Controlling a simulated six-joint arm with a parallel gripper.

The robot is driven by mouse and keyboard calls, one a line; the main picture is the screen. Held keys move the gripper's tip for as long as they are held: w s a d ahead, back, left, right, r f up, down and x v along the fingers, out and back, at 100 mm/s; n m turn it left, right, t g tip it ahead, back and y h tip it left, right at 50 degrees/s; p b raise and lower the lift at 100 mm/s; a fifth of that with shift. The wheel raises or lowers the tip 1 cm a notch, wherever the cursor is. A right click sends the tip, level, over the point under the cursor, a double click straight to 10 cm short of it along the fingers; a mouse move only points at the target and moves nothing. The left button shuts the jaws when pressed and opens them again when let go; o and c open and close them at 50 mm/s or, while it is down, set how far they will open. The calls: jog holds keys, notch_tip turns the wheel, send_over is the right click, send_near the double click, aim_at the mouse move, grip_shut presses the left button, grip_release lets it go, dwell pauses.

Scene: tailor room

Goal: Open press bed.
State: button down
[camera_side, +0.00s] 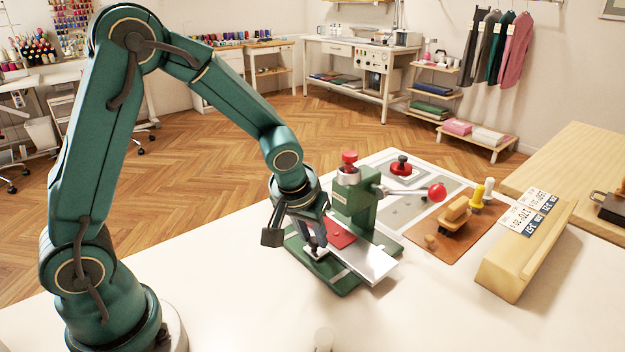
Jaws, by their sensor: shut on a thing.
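The green press (355,205) stands on the white table, with a red knob on top and a lever ending in a red ball (437,192). Its silver press bed (372,264) lies low over the green base, with its bare plate at the front right. A red piece (339,234) lies at the left part of the bed. My gripper (314,248) points down at the left end of the bed, beside the red piece. It is shut on a small part there, seemingly the end of the bed; the fingers hide most of the contact.
A brown board (458,246) with wooden-handled tools lies right of the press. A pale wooden block (522,262) with printed labels stands farther right. A red-topped stamp (401,166) sits on a grey sheet behind. The table's front is mostly clear.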

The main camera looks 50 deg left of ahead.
jog(key=shift+s, duration=2.1)
jog(key=c, duration=0.6)
grip_release()
jog(key=shift+c, duration=0.2)
jog(key=shift+v, duration=2.6)
